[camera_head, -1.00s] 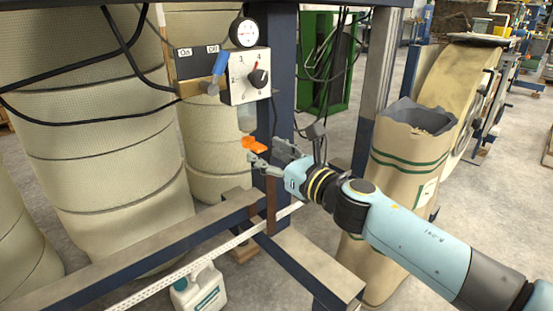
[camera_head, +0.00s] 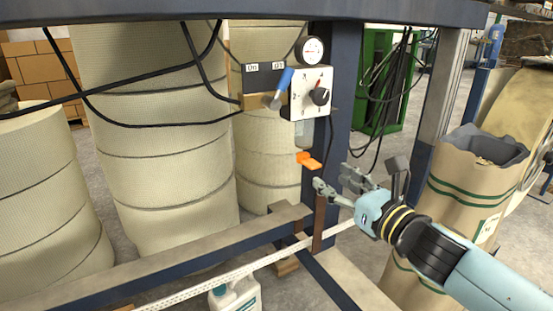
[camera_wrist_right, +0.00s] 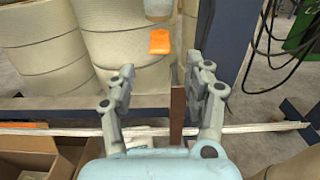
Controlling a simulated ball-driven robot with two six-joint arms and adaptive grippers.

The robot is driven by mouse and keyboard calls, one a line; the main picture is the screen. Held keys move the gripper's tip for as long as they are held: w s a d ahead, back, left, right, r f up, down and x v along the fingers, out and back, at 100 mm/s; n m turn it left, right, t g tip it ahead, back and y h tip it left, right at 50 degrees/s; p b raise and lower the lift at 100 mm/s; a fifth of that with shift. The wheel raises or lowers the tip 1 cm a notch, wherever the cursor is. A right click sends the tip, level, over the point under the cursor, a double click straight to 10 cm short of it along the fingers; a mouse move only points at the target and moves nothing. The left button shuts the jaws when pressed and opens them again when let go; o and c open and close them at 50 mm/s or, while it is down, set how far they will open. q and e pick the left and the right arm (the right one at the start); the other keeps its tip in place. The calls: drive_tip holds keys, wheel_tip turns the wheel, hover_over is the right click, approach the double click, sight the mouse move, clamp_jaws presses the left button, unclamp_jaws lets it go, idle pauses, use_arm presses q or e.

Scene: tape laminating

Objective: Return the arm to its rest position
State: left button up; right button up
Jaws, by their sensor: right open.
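My right arm comes in from the lower right in the head view. Its gripper (camera_head: 340,182) is open and empty, in front of the machine frame post. An orange tab (camera_head: 307,161) under a clear cup is just up and left of the fingertips, apart from them. In the right wrist view the open fingers (camera_wrist_right: 162,85) stand either side of a brown upright strip, and the orange tab (camera_wrist_right: 159,41) shows beyond them. My left gripper is not in view.
A control box with a dial (camera_head: 312,94), a blue-handled lever (camera_head: 282,85) and a gauge (camera_head: 311,50) are on the post. Large fabric rolls (camera_head: 155,130) stand behind. A white jug (camera_head: 235,295) is below the rail.

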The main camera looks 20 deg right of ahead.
drive_tip(key=s+d+f+m+g+h+p, duration=0.2)
drive_tip(key=s+f+m+g+p, duration=0.25)
drive_tip(key=s+f+m, duration=0.7)
drive_tip(key=s+d+f+m+g+h+p, duration=0.15)
drive_tip(key=s+f+m+g+p, duration=0.3)
drive_tip(key=s+f, duration=0.8)
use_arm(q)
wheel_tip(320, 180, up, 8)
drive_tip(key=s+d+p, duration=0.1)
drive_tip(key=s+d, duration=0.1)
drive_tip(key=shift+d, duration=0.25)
use_arm(e)
drive_tip(key=s+a+f+m+g, duration=0.1)
drive_tip(key=s+f+m+g, duration=0.1)
drive_tip(key=s+f+m, duration=0.3)
drive_tip(key=s+f+m+g, duration=0.3)
drive_tip(key=s+m, duration=0.6)
drive_tip(key=s, duration=0.4)
drive_tip(key=s+a+f+m+g, duration=0.1)
drive_tip(key=s+f+m+g, duration=0.2)
drive_tip(key=s+f+m, duration=0.3)
drive_tip(key=s+m, duration=0.1)
drive_tip(key=s, duration=0.2)
drive_tip(key=shift+s+a+f, duration=0.3)
drive_tip(key=shift+s+a, duration=0.05)
